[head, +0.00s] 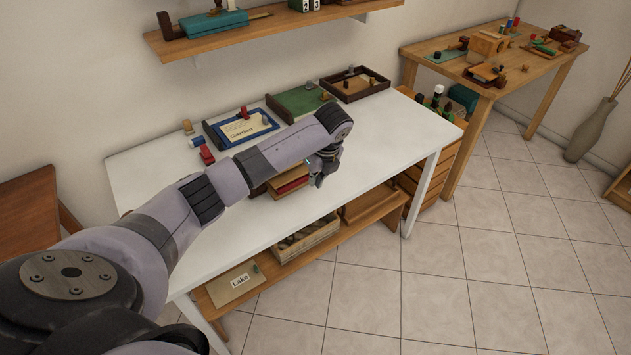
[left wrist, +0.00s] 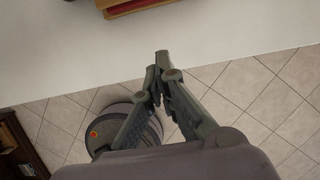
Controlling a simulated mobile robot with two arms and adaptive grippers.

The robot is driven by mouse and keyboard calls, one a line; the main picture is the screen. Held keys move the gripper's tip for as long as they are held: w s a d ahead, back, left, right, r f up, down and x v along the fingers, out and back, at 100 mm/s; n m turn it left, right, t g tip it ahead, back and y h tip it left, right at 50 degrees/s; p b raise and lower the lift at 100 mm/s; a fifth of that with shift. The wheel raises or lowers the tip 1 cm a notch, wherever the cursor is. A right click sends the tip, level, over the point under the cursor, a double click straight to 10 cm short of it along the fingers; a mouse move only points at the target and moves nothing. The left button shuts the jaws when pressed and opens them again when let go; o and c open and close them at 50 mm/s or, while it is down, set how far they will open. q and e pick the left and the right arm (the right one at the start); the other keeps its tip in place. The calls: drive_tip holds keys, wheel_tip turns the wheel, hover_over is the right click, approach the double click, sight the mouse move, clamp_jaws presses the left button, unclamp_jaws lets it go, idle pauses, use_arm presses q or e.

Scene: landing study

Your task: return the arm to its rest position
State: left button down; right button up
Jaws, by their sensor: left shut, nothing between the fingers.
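My left arm (head: 228,182) reaches from the lower left across the white table (head: 375,150). My left gripper (head: 318,181) hangs down near the table's front edge, just right of a wooden box with a red inside (head: 290,186), which the arm partly hides. In the left wrist view the gripper (left wrist: 159,72) has its fingertips together with nothing between them. They show against the table edge and floor, apart from the box (left wrist: 128,8) at the top. My right gripper is not in view.
A blue "Garden" tray (head: 212,132), a green case (head: 300,101) and a dark wooden tray (head: 353,85) stand along the table's back. A lower shelf (head: 335,236) holds a crate (head: 306,241). A wooden table (head: 470,70) stands back right. Tiled floor (head: 500,260) at right is clear.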

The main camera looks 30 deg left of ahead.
use_arm(q)
drive_tip(key=s+d+f+n+t+h, duration=0.1)
drive_tip(key=s+d+f+n+h, duration=0.1)
drive_tip(key=s+d+f+n, duration=0.45)
drive_tip(key=s+d+f+n+h, duration=0.1)
drive_tip(key=s+d+f, duration=0.2)
drive_tip(key=s+d, duration=0.65)
drive_tip(key=s+a+r+n+t, duration=0.1)
drive_tip(key=s+r+n, duration=0.1)
drive_tip(key=s+n, duration=0.6)
drive_tip(key=s+r+n, duration=0.2)
drive_tip(key=s+n, duration=0.3)
drive_tip(key=s, duration=0.4)
wheel_tip(320, 180, down, 25)
drive_tip(key=s+g, duration=0.1)
drive_tip(key=s+a+f+g, duration=0.1)
drive_tip(key=s+a+f, duration=0.2)
drive_tip(key=s+f, duration=1.4)
drive_tip(key=shift+s, duration=0.2)
drive_tip(key=shift+f+m, duration=0.1)
drive_tip(key=shift+m, duration=0.15)
